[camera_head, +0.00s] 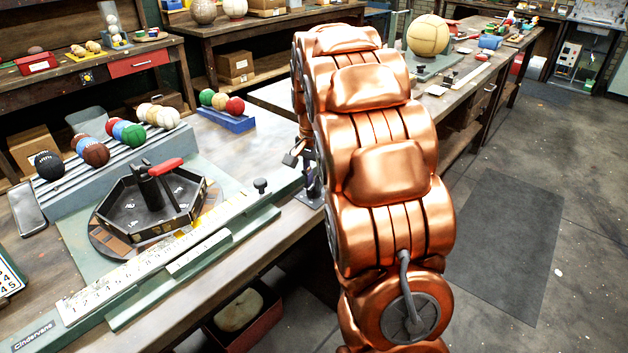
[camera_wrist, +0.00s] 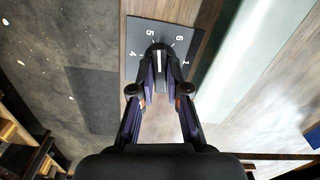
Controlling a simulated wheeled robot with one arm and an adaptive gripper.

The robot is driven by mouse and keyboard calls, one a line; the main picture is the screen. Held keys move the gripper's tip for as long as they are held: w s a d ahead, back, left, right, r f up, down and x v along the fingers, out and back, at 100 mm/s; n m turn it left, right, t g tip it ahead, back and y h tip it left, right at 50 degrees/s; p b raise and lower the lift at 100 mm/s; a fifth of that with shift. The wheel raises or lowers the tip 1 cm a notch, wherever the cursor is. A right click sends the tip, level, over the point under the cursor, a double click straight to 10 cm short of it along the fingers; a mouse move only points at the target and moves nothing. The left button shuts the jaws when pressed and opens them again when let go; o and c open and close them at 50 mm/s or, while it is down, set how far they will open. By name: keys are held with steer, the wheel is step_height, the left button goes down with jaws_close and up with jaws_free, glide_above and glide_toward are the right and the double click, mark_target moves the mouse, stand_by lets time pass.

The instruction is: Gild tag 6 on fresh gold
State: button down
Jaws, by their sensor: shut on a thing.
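In the wrist view a dark square dial plate (camera_wrist: 136,37) lies on the wooden bench, with white numerals 4, 5, 6 and 1 showing. My gripper (camera_wrist: 158,88) is shut on a black knob (camera_wrist: 158,48) on this plate. The rest of the numerals are hidden under the knob and fingers. In the head view a black six-sided tray (camera_head: 119,231) with a red lever (camera_head: 166,166) stands on a round base. My gripper is mostly hidden behind my copper arm there. I cannot make out tag 6 or gold.
A numbered ruler bar (camera_head: 150,259) with a small knob runs in front of the tray. Coloured balls sit on a grey stepped rack (camera_head: 113,151) and on a blue block (camera_head: 226,120). The floor at right is clear.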

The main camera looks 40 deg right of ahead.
steer(key=m, duration=0.4)
steer(key=shift+r+m+p, duration=0.1)
steer(key=shift+m+p, duration=0.7)
steer(key=shift+m, duration=1.4)
steer(key=c, duration=1.2)
jaws_free()
steer(key=shift+o, duration=0.2)
step_height(320, 180, up, 12)
